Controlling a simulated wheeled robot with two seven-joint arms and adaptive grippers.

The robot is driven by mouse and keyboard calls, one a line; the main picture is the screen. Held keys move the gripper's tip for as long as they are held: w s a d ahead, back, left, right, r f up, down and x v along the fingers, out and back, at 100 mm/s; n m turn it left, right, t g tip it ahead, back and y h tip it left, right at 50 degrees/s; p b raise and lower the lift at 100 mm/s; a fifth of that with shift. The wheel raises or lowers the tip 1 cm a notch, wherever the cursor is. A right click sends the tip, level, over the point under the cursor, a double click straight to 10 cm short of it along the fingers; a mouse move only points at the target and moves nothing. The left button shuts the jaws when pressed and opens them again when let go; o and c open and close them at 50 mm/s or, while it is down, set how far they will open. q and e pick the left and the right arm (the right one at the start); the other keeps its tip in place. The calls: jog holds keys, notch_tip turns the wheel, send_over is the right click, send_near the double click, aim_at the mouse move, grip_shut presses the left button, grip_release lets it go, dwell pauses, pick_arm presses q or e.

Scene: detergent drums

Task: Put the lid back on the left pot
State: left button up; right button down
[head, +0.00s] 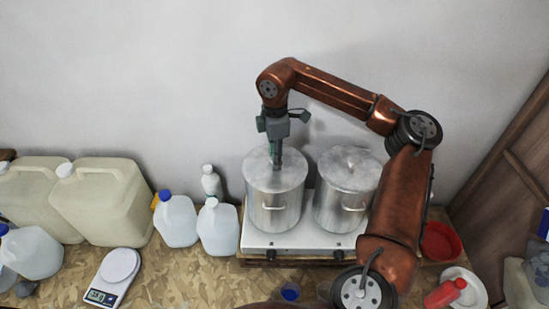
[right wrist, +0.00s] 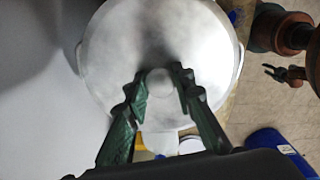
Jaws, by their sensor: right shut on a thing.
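Two grey metal pots stand side by side. The left pot (head: 275,210) has its flat metal lid (head: 257,173) level over its mouth, lined up with the rim. I cannot tell whether a thin gap remains under it. My right gripper (head: 275,162) points straight down at the lid's middle and is shut on its knob. In the right wrist view, the green fingers of the gripper (right wrist: 160,85) close on both sides of the pale round knob (right wrist: 160,84), with the lid (right wrist: 120,35) below. The right pot (head: 340,212) wears its own lid (head: 345,165). My left gripper is not in view.
The pots stand on a white two-knob stove (head: 300,243). Jugs (head: 218,230), a small bottle (head: 211,183) and a scale (head: 113,276) are to the left. A red bowl (head: 438,241), a plate (head: 470,285) and a red bottle (head: 445,294) are to the right. The wall is close behind.

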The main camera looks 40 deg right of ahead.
jog(key=c, duration=1.6)
grip_release()
jog(key=shift+o, duration=0.7)
jog(key=o, duration=0.4)
jog(key=shift+r, duration=0.15)
jog(key=shift+r+p, duration=1.8)
jog(key=shift+r, duration=0.55)
jog(key=shift+r+p, duration=0.35)
jog(key=shift+r, duration=0.7)
jog(key=shift+c, duration=0.4)
